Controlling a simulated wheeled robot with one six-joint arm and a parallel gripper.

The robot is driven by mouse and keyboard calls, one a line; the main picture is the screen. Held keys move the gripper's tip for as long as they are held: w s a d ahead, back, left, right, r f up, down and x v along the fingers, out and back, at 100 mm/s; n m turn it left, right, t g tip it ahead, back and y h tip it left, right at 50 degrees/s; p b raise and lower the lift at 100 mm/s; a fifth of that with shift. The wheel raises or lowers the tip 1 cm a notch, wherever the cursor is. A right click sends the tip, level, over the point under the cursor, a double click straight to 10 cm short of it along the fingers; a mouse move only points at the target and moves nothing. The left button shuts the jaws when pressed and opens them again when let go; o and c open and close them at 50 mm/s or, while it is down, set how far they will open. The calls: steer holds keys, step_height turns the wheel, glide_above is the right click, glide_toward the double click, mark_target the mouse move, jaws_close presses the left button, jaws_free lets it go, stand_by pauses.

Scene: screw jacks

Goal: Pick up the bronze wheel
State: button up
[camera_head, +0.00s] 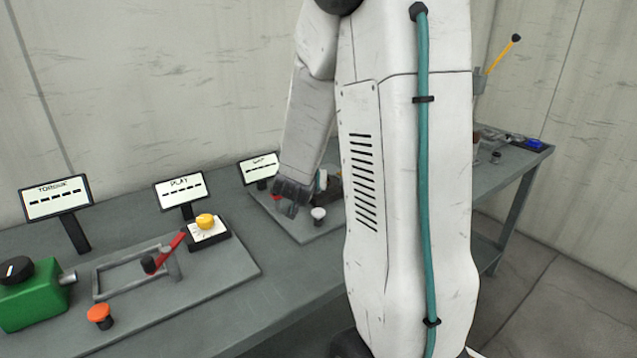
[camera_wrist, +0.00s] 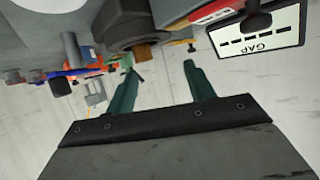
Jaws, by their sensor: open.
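My gripper (camera_head: 290,205) hangs over the bench near the GAP sign, partly beside my white arm. In the wrist view its two green fingers (camera_wrist: 160,68) stand apart with nothing between them. A small bronze-brown piece (camera_wrist: 145,52) shows just beyond the fingertips in the wrist view, against a dark round part (camera_wrist: 124,28). I cannot tell whether this piece is the bronze wheel. No clear bronze wheel shows in the head view, where my arm hides part of the bench.
The GAP sign (camera_head: 259,170) stands close to my gripper. A white-topped knob (camera_head: 318,214) is just right of it. The PLAY sign (camera_head: 181,190), yellow button (camera_head: 205,220), red lever (camera_head: 166,252), orange button (camera_head: 99,314) and green box (camera_head: 35,300) are to the left.

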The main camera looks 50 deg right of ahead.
steer(key=shift+s+d+f+m+g+h, duration=0.15)
steer(key=shift+s+d+f+h, duration=0.05)
steer(key=shift+d, duration=0.45)
steer(key=shift+s+d+f+m+g+h, duration=0.15)
steer(key=shift+s+d+f+h, duration=0.05)
steer(key=shift+d, duration=0.4)
steer(key=x, duration=0.7)
steer(key=shift+d, duration=0.2)
steer(key=shift+c, duration=0.3)
jaws_close()
steer(key=shift+r, duration=0.1)
